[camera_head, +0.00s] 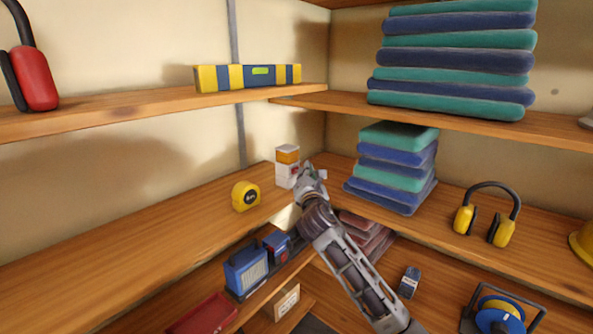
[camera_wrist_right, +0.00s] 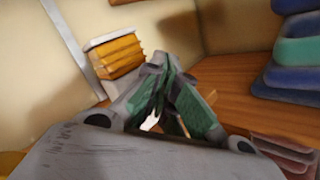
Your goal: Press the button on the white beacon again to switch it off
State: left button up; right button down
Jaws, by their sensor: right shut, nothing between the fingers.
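The white beacon (camera_head: 286,168) stands upright on the middle shelf near the corner, with an orange ribbed section under a pale cap. It also shows in the right wrist view (camera_wrist_right: 117,56), left of the fingers; its lower part is hidden there. A small reddish mark is on its front in the head view; I cannot make out the button clearly. I cannot tell whether the lamp is lit. My right gripper (camera_head: 312,171) is shut and empty, just right of the beacon and in front of it. Whether it touches the beacon is unclear. My left gripper is not in view.
A yellow tape measure (camera_head: 246,196) sits left of the beacon on the same shelf. Folded blue and green cloths (camera_head: 393,168) are stacked to the right. A yellow-and-blue level (camera_head: 248,77) lies on the shelf above. The left shelf's near part is bare.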

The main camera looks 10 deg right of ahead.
jog(key=shift+s+d, duration=0.15)
jog(key=shift+s, duration=0.05)
dwell(0.3)
jog(key=shift+s+d+p, duration=0.6)
jog(key=shift+s+d, duration=0.3)
jog(key=shift+s, duration=0.25)
jog(key=shift+s+d+p, duration=0.55)
jog(key=shift+s+d, duration=0.3)
jog(key=shift+s, duration=0.3)
